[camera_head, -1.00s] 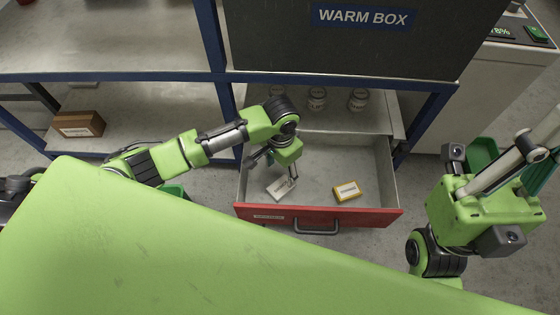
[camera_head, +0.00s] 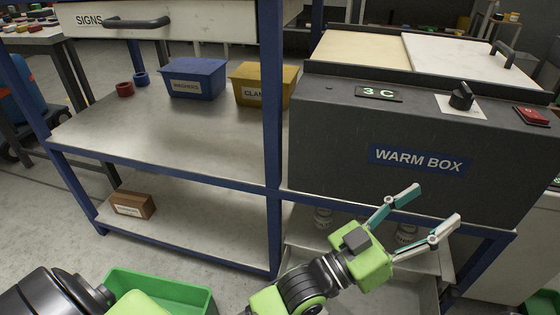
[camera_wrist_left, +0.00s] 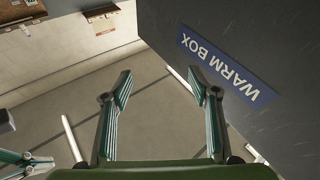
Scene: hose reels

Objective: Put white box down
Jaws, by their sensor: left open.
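My left gripper (camera_head: 437,205) is raised in front of the warm box's dark front (camera_head: 340,130). Its fingers are apart with nothing between them; they also show open and empty in the left wrist view (camera_wrist_left: 159,75). The white box is not visible in either view now. Part of the open drawer (camera_head: 415,295) shows below the gripper in the head view, mostly cut off by the frame and my arm. At the left edge of the wrist view are parts of what looks like my right gripper (camera_wrist_left: 40,163); its opening is unclear.
Jars (camera_head: 323,217) stand under the warm box. A blue bin (camera_head: 195,78) and a yellow bin (camera_head: 248,85) stand on the shelf at left. A brown box (camera_head: 132,205) lies on the lower shelf. A green bin (camera_head: 190,293) is at the bottom.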

